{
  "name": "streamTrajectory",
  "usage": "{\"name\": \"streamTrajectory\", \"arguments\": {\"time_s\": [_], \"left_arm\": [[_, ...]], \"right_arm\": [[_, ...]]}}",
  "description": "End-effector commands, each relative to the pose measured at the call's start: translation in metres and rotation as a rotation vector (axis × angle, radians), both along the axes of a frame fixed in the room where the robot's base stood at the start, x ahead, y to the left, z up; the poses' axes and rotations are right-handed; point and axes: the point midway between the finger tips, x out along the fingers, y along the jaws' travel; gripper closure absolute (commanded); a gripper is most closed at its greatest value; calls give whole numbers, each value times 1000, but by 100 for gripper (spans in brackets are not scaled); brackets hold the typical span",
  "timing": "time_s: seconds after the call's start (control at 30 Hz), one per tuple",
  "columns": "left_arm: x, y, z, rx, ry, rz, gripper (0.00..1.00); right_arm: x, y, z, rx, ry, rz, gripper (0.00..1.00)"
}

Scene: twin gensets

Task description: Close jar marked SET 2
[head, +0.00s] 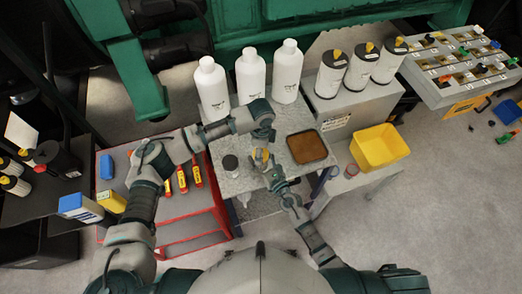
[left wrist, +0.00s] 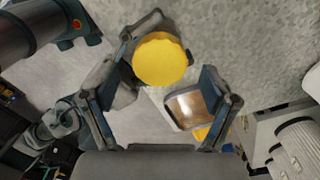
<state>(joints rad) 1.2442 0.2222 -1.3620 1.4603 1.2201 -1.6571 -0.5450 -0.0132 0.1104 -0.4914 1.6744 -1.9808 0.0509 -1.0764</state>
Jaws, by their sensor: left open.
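A jar with a yellow lid (head: 259,155) stands on the grey speckled bench. In the left wrist view its round yellow lid (left wrist: 160,60) faces the camera and hides most of the jar body; no marking is readable. My left gripper (head: 263,128) is open just behind the lid in the head view, its fingers (left wrist: 152,92) spread apart and not closed on it. My right gripper (head: 272,172) is at the jar's near side, with its fingers close against it; whether they grip it is not clear. A smaller jar with a dark lid (head: 230,164) stands to the left.
A brown tray (head: 307,147) lies to the right on the bench, with a yellow bin (head: 379,147) beyond it. White bottles (head: 250,75) stand behind. A red cart (head: 185,225) is at the left.

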Motion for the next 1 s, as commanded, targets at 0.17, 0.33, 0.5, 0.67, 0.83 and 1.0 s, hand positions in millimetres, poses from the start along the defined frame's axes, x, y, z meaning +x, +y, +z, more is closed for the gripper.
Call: {"name": "streamTrajectory", "arguments": {"time_s": [0.17, 0.33, 0.5, 0.67, 0.83, 1.0], "left_arm": [[1, -1, 38, -2, -3, 0, 14], [1, -1, 73, -1, -2, -1, 14], [1, -1, 96, -1, 0, -1, 14], [1, 0, 105, 0, 1, -1, 14], [1, 0, 105, 1, 1, -1, 14], [1, 0, 105, 0, 1, 0, 14]], "right_arm": [[0, 0, 0, 0, 0, 0, 100], [0, 0, 0, 0, 0, 0, 100], [0, 0, 0, 0, 0, 0, 100], [0, 0, 0, 0, 0, 0, 100], [0, 0, 0, 0, 0, 0, 100], [0, 0, 0, 0, 0, 0, 24]]}}
